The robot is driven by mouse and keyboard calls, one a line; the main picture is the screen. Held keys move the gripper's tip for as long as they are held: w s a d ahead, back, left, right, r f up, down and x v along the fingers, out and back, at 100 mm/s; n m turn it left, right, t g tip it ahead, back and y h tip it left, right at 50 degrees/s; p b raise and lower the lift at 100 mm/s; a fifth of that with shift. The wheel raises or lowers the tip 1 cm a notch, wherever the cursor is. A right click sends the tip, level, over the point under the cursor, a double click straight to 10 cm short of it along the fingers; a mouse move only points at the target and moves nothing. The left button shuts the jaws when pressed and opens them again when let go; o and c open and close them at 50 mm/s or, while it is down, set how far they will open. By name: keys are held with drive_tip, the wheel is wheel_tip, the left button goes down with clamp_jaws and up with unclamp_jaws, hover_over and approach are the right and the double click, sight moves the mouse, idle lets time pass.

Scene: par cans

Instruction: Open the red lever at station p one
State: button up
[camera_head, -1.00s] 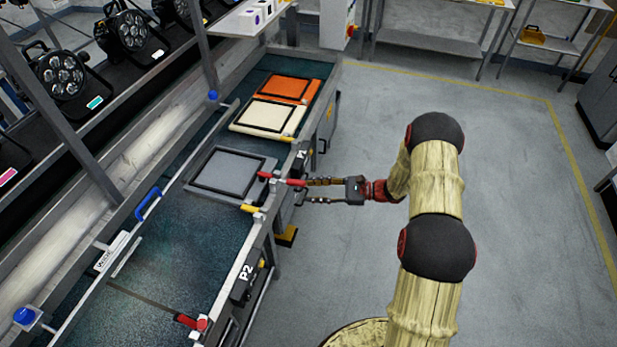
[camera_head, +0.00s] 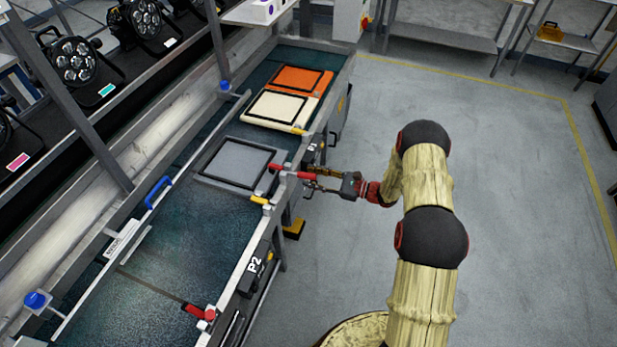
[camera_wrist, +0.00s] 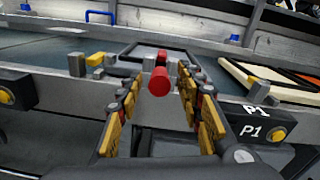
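The red lever at station P1 (camera_head: 287,172) lies on the rail of the conveyor table beside a grey framed panel (camera_head: 236,163). In the wrist view the red lever (camera_wrist: 159,82) points its round end at the camera. My gripper (camera_head: 314,178) is at the lever's outer end, on the aisle side. In the wrist view my gripper (camera_wrist: 157,92) has its two fingers apart, one on each side of the lever, with visible gaps. The black P1 label block (camera_wrist: 262,125) sits to the right of the fingers. Contact with the lever is not visible.
A second red lever (camera_head: 198,312) lies near the P2 label (camera_head: 254,265). Cream (camera_head: 275,110) and orange (camera_head: 302,80) panels lie farther along. The aisle floor (camera_head: 480,130) is clear.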

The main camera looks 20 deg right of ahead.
drive_tip(key=shift+x, duration=0.85)
drive_tip(key=c, duration=0.3)
clamp_jaws()
